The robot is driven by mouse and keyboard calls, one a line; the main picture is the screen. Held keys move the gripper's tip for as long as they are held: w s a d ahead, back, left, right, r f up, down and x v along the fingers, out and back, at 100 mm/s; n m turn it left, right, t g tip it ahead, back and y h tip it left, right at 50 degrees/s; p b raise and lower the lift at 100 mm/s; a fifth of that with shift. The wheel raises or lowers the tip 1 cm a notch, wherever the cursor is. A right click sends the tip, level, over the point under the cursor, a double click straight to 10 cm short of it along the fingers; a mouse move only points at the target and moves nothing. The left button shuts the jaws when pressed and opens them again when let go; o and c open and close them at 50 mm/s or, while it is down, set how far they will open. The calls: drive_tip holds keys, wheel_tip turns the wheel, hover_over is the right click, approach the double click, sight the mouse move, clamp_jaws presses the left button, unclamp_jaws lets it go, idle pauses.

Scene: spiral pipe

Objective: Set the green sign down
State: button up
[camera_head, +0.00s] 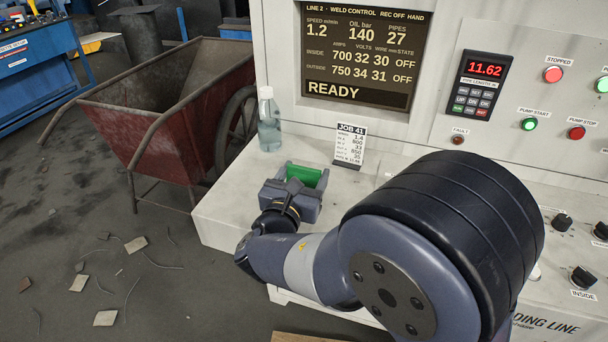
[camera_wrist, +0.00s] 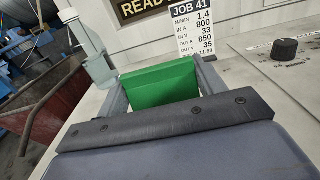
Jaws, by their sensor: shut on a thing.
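The green sign (camera_head: 304,175) is a small green block-like piece held between the fingers of my gripper (camera_head: 303,180). In the wrist view the sign (camera_wrist: 162,90) shows a flat green face and a top edge between the two grey fingers (camera_wrist: 160,84). My gripper is shut on it over the left end of the console's pale shelf (camera_head: 232,200). The sign's lower part is hidden behind my gripper, so I cannot tell whether it touches the shelf.
A clear bottle (camera_head: 269,122) stands behind and left of my gripper. A JOB 41 card (camera_head: 350,145) stands behind and right. Knobs (camera_head: 562,222) are on the right of the shelf. A red cart (camera_head: 160,125) is left. Bare shelf lies left of my gripper.

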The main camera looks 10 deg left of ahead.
drive_tip(key=o, duration=1)
drive_tip(key=shift+f, duration=0.15)
drive_tip(key=shift+r, duration=0.25)
drive_tip(key=s, duration=0.8)
drive_tip(key=s+a, duration=0.1)
drive_tip(key=s, duration=0.3)
drive_tip(key=shift+f, duration=0.1)
drive_tip(key=shift+w, duration=0.1)
